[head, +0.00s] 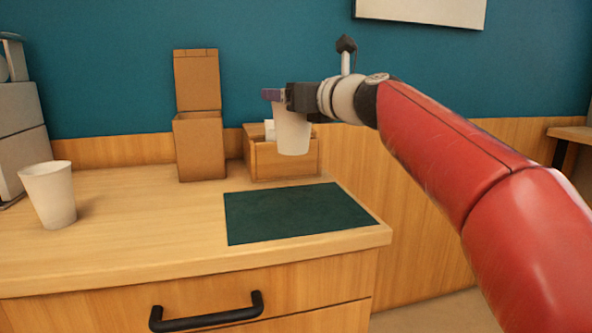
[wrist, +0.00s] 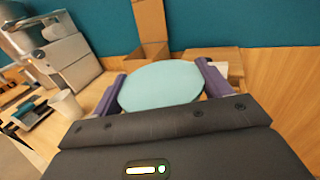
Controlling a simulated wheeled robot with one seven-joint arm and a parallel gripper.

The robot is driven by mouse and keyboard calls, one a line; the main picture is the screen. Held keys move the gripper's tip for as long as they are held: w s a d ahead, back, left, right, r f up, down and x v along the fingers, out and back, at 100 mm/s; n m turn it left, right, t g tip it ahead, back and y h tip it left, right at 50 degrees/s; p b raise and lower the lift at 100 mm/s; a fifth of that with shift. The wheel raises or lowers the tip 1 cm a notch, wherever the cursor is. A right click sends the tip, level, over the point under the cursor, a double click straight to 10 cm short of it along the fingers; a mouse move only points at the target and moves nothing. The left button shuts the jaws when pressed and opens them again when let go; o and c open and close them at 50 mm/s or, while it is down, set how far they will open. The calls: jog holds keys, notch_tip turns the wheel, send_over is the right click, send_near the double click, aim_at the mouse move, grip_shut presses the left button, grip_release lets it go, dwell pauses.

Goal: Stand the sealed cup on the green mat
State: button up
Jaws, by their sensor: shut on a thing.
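A pale cup (head: 292,135) is held upright in the air by my gripper (head: 277,97). In the wrist view a flat light-blue lid (wrist: 162,86) covers the cup's top, between the two purple fingers of my gripper (wrist: 160,88). In the head view the gripper hides the cup's upper part. The dark green mat (head: 295,213) lies flat and bare near the counter's right front corner. The held cup is above and beyond the mat, apart from it.
Another white cup (head: 52,195) stands at the counter's left. An open cardboard box (head: 200,147) and a wooden box (head: 287,158) stand behind the mat. A grey machine (head: 20,130) is at the far left. The counter between the left cup and the mat is clear.

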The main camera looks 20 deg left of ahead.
aim_at(293, 154)
notch_tip(293, 154, down, 12)
jog(key=b, duration=0.6)
jog(key=shift+f, duration=0.25)
jog(key=o, duration=1.7)
jog(key=shift+o, duration=0.2)
